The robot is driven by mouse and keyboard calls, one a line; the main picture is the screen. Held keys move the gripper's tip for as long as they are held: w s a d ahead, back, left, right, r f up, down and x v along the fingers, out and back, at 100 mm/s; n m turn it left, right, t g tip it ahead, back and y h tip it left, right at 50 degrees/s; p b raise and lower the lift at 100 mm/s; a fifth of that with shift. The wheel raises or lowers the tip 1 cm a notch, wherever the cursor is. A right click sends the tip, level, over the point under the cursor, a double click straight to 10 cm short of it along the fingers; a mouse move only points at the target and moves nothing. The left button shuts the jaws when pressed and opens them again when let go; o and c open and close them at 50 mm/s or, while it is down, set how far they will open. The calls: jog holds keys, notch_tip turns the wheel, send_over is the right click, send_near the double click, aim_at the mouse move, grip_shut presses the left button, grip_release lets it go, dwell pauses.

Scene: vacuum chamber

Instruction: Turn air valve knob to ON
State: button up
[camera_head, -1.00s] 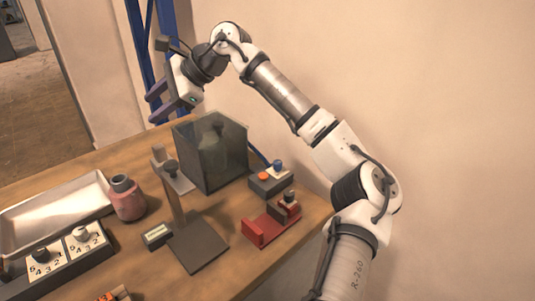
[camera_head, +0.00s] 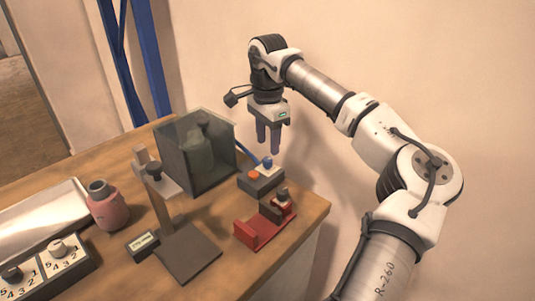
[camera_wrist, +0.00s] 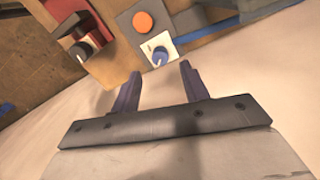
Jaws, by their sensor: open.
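The air valve knob is a blue knob (camera_head: 267,161) on a small white plate at the back of a grey box (camera_head: 262,182). In the wrist view the blue knob (camera_wrist: 160,57) appears just beyond the fingertips, about midway between them, with a pale pointer mark. My gripper (camera_head: 269,150) points downward above the knob. Its two dark fingers (camera_wrist: 160,72) are apart and empty, with no clear contact on the knob. Lettering for ON or OFF is too small to read.
An orange button (camera_head: 253,175) sits beside the knob. A glass chamber (camera_head: 185,160) stands left, with a blue hose near it. A red fixture with a black knob (camera_head: 262,226) is in front. A stand (camera_head: 165,200), a pink bottle (camera_head: 107,207) and a metal tray (camera_head: 40,222) lie further left.

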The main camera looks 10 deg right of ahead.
aim_at(268, 159)
jog(key=shift+f, duration=2.55)
grip_shut()
